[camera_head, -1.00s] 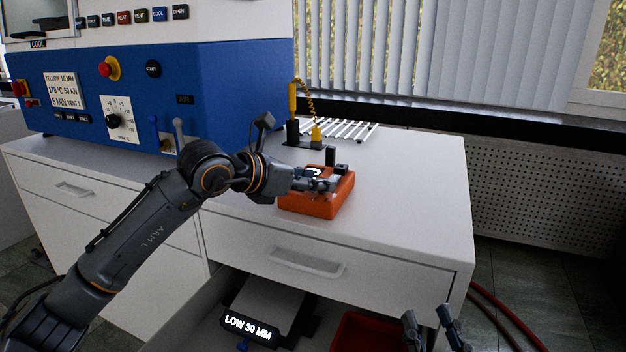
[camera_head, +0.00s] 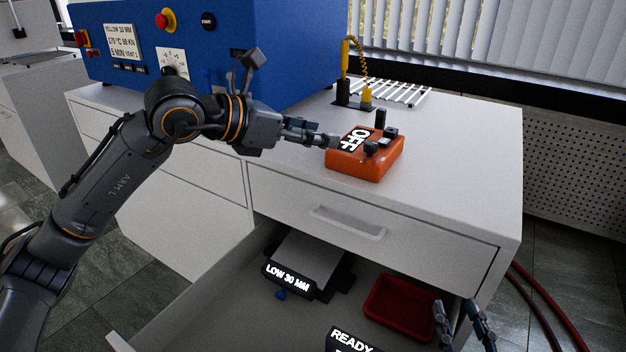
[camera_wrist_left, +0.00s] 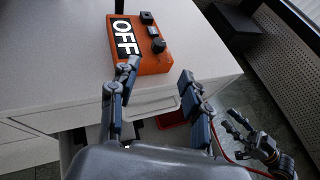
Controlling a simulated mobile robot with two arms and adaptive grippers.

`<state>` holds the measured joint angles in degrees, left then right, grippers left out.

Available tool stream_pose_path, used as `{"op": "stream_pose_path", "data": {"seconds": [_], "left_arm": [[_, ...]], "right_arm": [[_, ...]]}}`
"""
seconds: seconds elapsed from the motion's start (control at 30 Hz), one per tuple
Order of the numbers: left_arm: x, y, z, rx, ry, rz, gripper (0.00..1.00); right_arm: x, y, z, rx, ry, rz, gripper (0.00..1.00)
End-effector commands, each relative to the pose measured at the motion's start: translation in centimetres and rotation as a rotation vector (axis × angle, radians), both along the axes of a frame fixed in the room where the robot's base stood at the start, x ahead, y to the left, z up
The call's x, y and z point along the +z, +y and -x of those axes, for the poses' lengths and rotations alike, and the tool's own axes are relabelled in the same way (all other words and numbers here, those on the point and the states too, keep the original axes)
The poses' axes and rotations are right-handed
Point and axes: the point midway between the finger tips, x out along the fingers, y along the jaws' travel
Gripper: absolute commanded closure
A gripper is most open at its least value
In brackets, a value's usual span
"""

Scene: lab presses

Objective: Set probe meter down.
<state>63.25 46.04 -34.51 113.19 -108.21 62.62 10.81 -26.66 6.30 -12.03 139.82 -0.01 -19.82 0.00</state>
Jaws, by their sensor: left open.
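The probe meter (camera_head: 362,163) is an orange box with a black OFF display and dark knobs. It rests flat on the white countertop, near the front edge. It also shows at the top of the left wrist view (camera_wrist_left: 155,62). My left gripper (camera_head: 322,138) is open at the meter's left side. In the left wrist view one finger of the left gripper (camera_wrist_left: 159,82) overlaps the meter's near edge; I cannot tell whether it touches. My right gripper (camera_head: 463,318) is low at the right, in front of the drawers, with its fingers apart and nothing between them.
A yellow probe (camera_head: 345,57) with a coiled cord stands on a black holder behind the meter, beside a white rack (camera_head: 400,93). A blue press (camera_head: 270,50) stands at the left. An open drawer (camera_head: 235,305) below holds a LOW 30 MM block (camera_head: 288,278) and a red tray (camera_head: 385,312).

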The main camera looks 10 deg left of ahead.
Motion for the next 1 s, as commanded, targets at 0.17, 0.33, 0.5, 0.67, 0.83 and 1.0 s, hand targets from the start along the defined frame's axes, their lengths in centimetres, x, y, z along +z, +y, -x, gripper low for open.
{"op": "stream_pose_path", "data": {"seconds": [0.17,0.33,0.5,0.67,0.83,1.0], "left_arm": [[-1.2,-1.9,1.1,-0.062,0.037,0.059,0.52],[-3.5,-8.9,7.0,-0.304,0.206,0.378,0.52],[-2.1,-12.3,13.1,-0.481,0.453,0.906,0.52],[-0.7,-10.3,14.7,-0.478,0.693,1.420,0.52],[-2.6,-6.2,13.4,-0.332,0.923,1.891,0.52],[-9.3,-1.6,12.2,-0.022,1.183,2.360,0.52]], "right_arm": [[-0.1,0.0,0.0,0.000,0.001,0.000,0.60],[0.0,0.0,0.0,0.000,0.000,0.000,0.60],[0.0,0.0,0.0,0.000,0.000,0.000,0.60],[0.1,0.0,0.0,0.000,-0.001,0.000,0.60],[0.1,0.0,0.0,0.000,-0.002,-0.001,0.60],[0.1,0.0,0.0,0.000,-0.002,0.000,0.60]]}}
